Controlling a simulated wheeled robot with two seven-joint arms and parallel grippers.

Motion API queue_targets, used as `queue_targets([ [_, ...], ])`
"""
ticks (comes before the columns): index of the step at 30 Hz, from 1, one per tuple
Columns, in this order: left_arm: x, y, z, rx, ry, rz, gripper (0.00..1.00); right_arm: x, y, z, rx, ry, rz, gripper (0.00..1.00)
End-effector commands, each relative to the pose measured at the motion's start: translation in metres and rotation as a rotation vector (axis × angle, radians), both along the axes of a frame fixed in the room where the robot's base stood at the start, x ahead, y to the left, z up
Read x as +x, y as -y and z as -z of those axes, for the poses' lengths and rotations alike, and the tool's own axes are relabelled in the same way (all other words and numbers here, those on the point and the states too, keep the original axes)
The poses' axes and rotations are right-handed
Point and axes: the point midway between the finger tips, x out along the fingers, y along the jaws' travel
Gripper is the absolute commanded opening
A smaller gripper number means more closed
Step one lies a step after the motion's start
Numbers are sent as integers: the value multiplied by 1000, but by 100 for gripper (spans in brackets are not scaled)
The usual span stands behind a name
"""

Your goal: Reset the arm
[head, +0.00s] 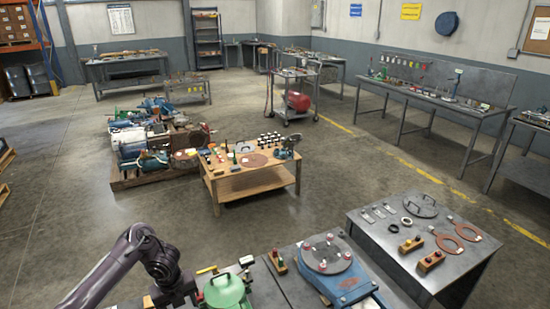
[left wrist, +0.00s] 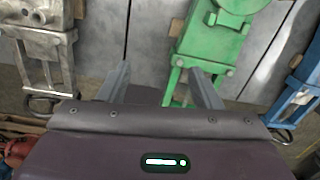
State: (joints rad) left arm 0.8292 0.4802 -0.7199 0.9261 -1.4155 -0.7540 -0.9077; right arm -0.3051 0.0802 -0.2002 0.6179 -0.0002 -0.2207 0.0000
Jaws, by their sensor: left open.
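My left arm (head: 140,255) comes in at the bottom left of the head view, bent at an elbow and reaching down to the near bench. In the left wrist view my left gripper (left wrist: 161,84) is open, with two grey fingers apart and nothing between them. A green valve-like part (left wrist: 212,45) lies beyond the right finger. It also shows with a round lid and handle in the head view (head: 224,291). A bare metal part (left wrist: 45,50) is at the left and a blue part (left wrist: 300,85) at the right. My right gripper is not in view.
A blue flanged part (head: 345,283) with a round grey plate sits right of the green part. A grey table (head: 375,250) with rings, gaskets and small blocks stands at the right. A wooden table (head: 255,185) and a loaded pallet (head: 125,183) stand beyond. Open floor (head: 330,175) lies between.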

Motion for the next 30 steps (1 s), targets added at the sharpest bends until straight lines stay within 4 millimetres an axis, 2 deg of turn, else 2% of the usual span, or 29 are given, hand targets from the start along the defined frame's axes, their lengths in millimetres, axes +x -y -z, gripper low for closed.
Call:
queue_targets([
  [8, -6, 46, 19, -35, 80, -88, 58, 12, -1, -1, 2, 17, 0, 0],
  [14, -19, 94, 29, -100, 164, -236, 58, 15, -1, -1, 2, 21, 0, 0],
  [17, -30, 122, 28, -154, 209, -360, 58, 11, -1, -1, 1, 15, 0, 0],
  [21, -58, 156, 15, -259, 262, -659, 58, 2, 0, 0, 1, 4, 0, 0],
  [25, -94, 162, -13, -361, 272, -1061, 58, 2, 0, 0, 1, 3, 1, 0],
  [30, -138, 137, -46, -426, 236, -1523, 58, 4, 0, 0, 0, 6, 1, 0],
])
